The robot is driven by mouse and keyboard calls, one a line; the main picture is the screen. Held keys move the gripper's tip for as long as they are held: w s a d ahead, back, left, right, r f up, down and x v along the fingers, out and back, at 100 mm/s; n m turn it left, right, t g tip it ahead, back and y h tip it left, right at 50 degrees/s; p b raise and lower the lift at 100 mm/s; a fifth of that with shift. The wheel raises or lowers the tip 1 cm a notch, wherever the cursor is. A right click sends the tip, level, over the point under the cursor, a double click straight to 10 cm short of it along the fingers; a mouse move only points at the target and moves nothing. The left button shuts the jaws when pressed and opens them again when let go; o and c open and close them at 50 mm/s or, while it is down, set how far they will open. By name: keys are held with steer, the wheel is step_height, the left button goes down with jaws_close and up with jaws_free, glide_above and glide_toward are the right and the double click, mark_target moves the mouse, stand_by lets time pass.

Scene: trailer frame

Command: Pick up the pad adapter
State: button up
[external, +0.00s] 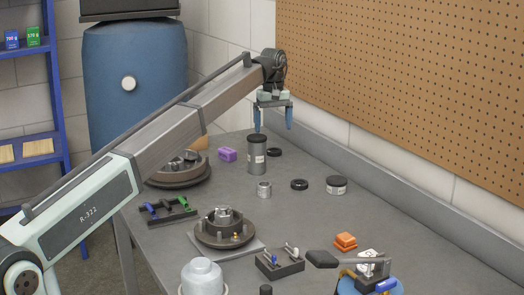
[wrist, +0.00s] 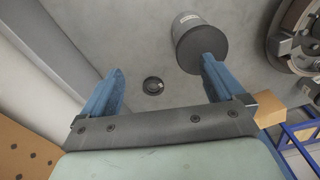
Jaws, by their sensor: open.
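No label marks the pad adapter, so I cannot tell for sure which thing it is. A small round black disc (external: 274,152) lies flat on the grey table behind the tall canister. In the wrist view the disc (wrist: 152,86) shows between the two fingers, well below them. My gripper (external: 273,122) is high above the table, over the area of the disc and canister. Its blue fingers (wrist: 162,66) are spread apart with nothing between them.
The tall grey canister (external: 257,157) with a dark lid stands close to the disc; in the wrist view it (wrist: 199,42) is near the right finger. A black ring (external: 299,184), a short jar (external: 336,186) and a purple block (external: 227,154) are nearby. The pegboard wall (external: 400,80) rises behind.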

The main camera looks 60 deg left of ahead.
steer(key=s+a+r+n, duration=0.1)
steer(key=s+a+n, duration=0.3)
steer(key=s+a, duration=2.6)
steer(key=d+f+m, duration=0.1)
steer(key=f, duration=0.1)
steer(key=s+d+f+m, duration=0.1)
steer(key=f+m, duration=0.1)
steer(key=f, duration=0.1)
steer(key=s+d+f+m, duration=0.1)
steer(key=f, duration=0.2)
steer(key=shift+s+f+m, duration=0.2)
steer(key=shift+m, duration=0.1)
steer(key=shift+s+f, duration=0.2)
steer(key=shift+f, duration=0.5)
steer(key=shift+s+f, duration=0.2)
steer(key=shift+f, duration=1.75)
steer(key=shift+c, duration=0.3)
